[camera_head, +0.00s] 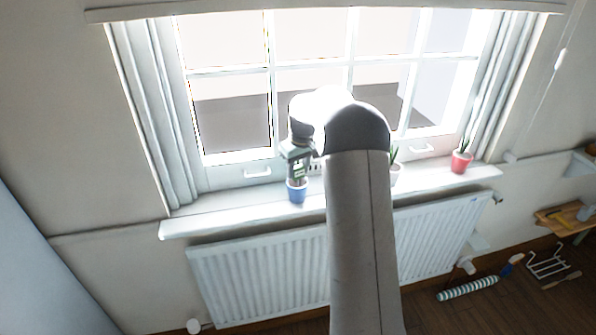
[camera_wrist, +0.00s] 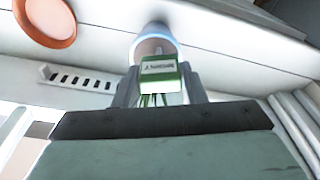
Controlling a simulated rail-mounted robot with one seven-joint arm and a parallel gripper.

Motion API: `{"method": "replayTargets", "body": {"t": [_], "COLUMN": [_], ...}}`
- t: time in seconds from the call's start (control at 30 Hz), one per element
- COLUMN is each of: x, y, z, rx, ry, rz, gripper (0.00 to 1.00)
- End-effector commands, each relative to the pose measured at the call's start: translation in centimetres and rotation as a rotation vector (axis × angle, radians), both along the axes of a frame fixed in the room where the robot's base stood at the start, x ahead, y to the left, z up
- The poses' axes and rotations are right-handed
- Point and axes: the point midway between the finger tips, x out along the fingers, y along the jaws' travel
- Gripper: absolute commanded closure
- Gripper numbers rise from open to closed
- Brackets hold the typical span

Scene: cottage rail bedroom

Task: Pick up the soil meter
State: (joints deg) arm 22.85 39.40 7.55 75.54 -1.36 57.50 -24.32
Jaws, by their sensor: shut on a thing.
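The soil meter (camera_wrist: 160,68) has a small green and white head with printing on it. In the wrist view it sits between the two fingers of my gripper (camera_wrist: 158,80), which are shut on it. A blue pot (camera_head: 297,191) on the windowsill is just below my gripper (camera_head: 298,168) in the head view. Its pale blue rim (camera_wrist: 152,46) shows just beyond the meter in the wrist view. I cannot tell whether the meter's lower end is in the pot. In the head view the meter is too small to make out clearly.
The windowsill (camera_head: 243,217) runs under the bright window, above a white radiator (camera_head: 262,272). A pale pot (camera_head: 396,177), partly behind my arm, and a red pot (camera_head: 460,163) stand to the right. A slotted white piece (camera_wrist: 78,80) is left of the gripper.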

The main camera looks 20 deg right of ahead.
Motion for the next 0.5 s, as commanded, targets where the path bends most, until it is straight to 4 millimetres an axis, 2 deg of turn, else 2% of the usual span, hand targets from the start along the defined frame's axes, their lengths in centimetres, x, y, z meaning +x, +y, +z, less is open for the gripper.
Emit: {"method": "replayTargets", "body": {"t": [0.17, 0.5], "x": [0.1, 0.1], "y": [0.0, 0.0], "z": [0.9, 5.1], "rx": [-0.001, -0.001], "ry": [-0.002, -0.004], "rz": [0.0, 0.0], "gripper": [0.88, 0.88]}}
